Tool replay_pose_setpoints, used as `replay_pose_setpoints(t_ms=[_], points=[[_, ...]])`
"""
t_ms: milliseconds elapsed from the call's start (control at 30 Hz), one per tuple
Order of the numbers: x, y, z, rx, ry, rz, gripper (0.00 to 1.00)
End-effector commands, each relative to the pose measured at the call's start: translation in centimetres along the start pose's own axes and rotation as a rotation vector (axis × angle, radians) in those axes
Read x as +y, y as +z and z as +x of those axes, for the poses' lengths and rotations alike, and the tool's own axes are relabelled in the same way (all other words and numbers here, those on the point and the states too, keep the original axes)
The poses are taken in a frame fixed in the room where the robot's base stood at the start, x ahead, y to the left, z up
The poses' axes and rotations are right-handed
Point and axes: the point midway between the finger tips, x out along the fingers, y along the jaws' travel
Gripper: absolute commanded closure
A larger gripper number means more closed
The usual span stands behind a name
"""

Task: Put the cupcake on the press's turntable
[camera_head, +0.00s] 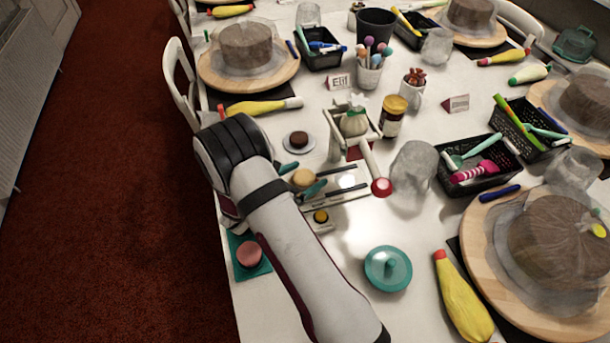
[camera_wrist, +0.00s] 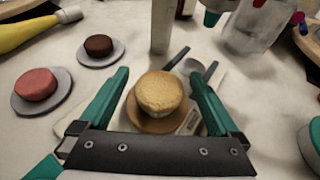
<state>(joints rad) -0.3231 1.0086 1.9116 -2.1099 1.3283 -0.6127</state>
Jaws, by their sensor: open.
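The cupcake (camera_wrist: 158,93) has a pale yellow top. In the wrist view it stands upright on a brown round disc (camera_wrist: 135,116), which seems to be the press's turntable. It also shows in the head view (camera_head: 303,178). My gripper (camera_wrist: 160,88) is open, with one green finger on each side of the cupcake and visible gaps between. In the head view my gripper (camera_head: 303,179) is low over the left end of the pale press base. The press (camera_head: 367,155) has a pale frame and a red knob (camera_head: 381,187). The arm hides part of the base.
A dark cake on a grey saucer (camera_wrist: 98,47) and a pink cake (camera_wrist: 36,84) on another saucer stand left of the cupcake. A press post (camera_wrist: 161,28) rises just beyond it. A yellow button (camera_head: 320,216) and a teal lidded dish (camera_head: 388,268) are nearby.

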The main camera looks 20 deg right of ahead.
Motion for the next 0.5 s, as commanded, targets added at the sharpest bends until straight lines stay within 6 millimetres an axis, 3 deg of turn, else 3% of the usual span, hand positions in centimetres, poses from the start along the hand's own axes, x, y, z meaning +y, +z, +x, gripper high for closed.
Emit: replay_pose_setpoints(t_ms=[400, 500], points=[[0.1, 0.0, -9.7, -0.001, 0.005, -0.001, 0.02], [0.1, 0.0, -11.2, -0.001, 0.004, 0.0, 0.02]])
